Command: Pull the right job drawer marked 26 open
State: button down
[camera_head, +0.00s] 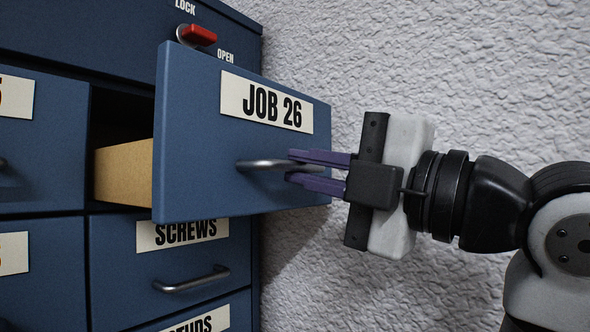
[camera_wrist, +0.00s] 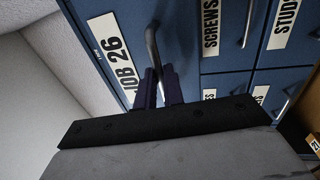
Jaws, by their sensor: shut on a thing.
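The drawer labelled JOB 26 (camera_head: 185,160) stands well out from the blue cabinet in the head view, with its pale wooden side (camera_head: 124,172) showing. It also shows in the wrist view (camera_wrist: 90,33). Its metal bar handle (camera_head: 262,165) is on the lower middle of the front. My gripper (camera_head: 300,168) reaches in from the right, its purple fingers shut on this handle. The wrist view shows the fingers (camera_wrist: 158,80) on either side of the handle (camera_wrist: 151,45). The drawer's inside is hidden behind its front.
A red lock switch (camera_head: 198,35) sits above, between LOCK and OPEN marks. The SCREWS drawer (camera_head: 120,263) below is shut, with its own handle (camera_head: 192,279). Another shut drawer (camera_head: 50,160) is at left. A rough white wall (camera_head: 480,70) runs close along the right.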

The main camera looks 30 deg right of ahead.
jog(key=c, duration=1.5)
grip_release()
jog(key=b+v, duration=0.4)
jog(key=v, duration=0.9)
jog(key=shift+s, duration=0.4)
jog(key=shift+d+f, duration=0.1)
jog(key=shift+f, duration=0.1)
